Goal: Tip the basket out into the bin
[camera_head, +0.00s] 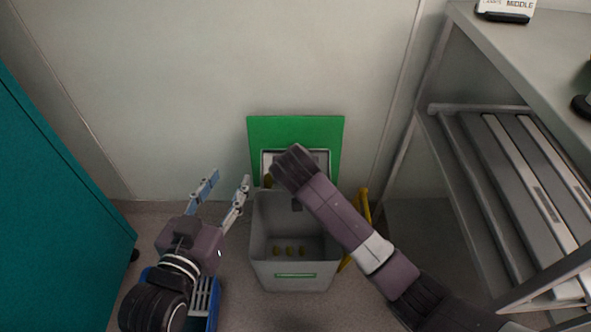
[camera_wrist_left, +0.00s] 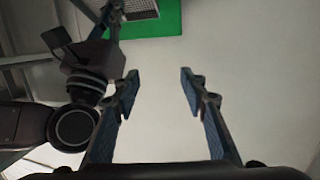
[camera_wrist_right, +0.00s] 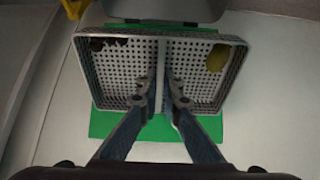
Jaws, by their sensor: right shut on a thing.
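The grey bin (camera_head: 295,272) stands on the floor, open at the top, with several small yellow-green things on its bottom. The grey perforated basket (camera_wrist_right: 120,75) is in my right gripper (camera_wrist_right: 162,88), shut on its middle bar. A dark brown thing (camera_wrist_right: 108,43) and a yellow-green thing (camera_wrist_right: 218,57) show in it. In the head view the basket (camera_head: 267,160) is beyond the bin's far rim, partly hidden by my right arm. It also shows at the top of the left wrist view (camera_wrist_left: 140,10). My left gripper (camera_head: 229,181) is open and empty, left of the bin.
A green panel (camera_head: 297,128) stands upright behind the bin, near the wall. A yellow bar (camera_head: 364,205) is right of the bin. A grey slatted rack (camera_head: 480,150) fills the right side. A teal cabinet (camera_head: 50,220) is at left. A blue-edged slatted thing (camera_head: 205,300) is low at left.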

